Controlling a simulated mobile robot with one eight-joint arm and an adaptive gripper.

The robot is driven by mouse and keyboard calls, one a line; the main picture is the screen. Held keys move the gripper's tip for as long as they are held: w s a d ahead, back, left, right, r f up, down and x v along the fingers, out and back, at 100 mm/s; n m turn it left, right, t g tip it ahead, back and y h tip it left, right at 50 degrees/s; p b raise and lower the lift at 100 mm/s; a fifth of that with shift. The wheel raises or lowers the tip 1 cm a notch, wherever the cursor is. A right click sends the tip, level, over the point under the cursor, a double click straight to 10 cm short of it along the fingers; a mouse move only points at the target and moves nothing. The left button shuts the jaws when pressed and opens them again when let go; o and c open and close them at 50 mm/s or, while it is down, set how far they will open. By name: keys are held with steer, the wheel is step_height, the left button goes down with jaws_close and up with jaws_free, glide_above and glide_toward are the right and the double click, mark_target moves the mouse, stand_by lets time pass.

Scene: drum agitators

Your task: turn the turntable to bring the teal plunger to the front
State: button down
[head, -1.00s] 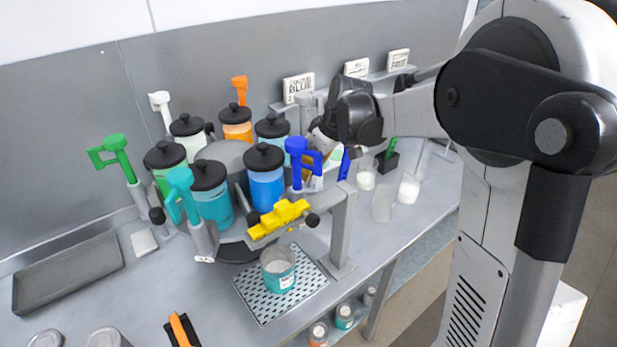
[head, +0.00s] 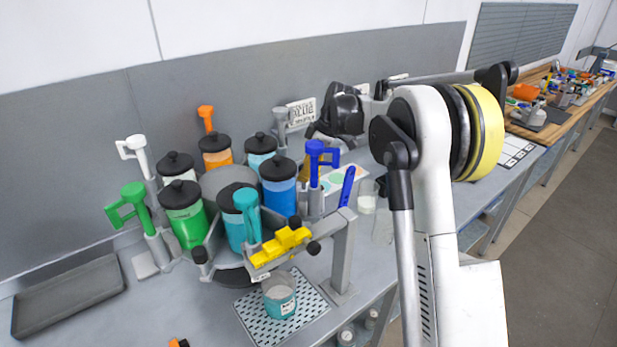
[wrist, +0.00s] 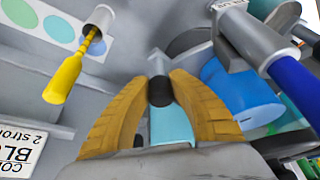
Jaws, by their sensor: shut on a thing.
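The turntable (head: 225,178) is grey, with several black-lidded jars and coloured plungers around it. The teal plunger (head: 248,212) stands near the front, just behind and left of the yellow piece (head: 282,247). The green plunger (head: 128,205) is at the left, the white (head: 134,148) and orange (head: 206,117) ones behind it, and the blue plunger (head: 317,158) at the right. In the wrist view my gripper (wrist: 160,84) has its tan fingers shut on a black knob (wrist: 160,92). In the head view my gripper is behind the blue plunger, its fingertips mostly hidden.
A grey post (head: 343,250) rises at the right front. An empty tray (head: 68,297) lies at the left. A yellow-handled tool (wrist: 65,78) shows in the wrist view.

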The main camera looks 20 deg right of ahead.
steer(key=shift+w+a+n+g+p, duration=0.25)
steer(key=shift+w+n, duration=0.3)
steer(key=shift+w, duration=0.5)
steer(key=shift+w+a+n+g+p, duration=0.15)
steer(key=shift+w+a+n+p, duration=0.3)
steer(key=shift+w, duration=0.6)
steer(key=shift+d, duration=0.2)
steer(key=c, duration=1.2)
jaws_free()
steer(key=shift+a, duration=0.15)
steer(key=shift+o, duration=0.2)
steer(key=v, duration=1.2)
steer(key=shift+d, duration=0.25)
steer(key=shift+f, duration=0.1)
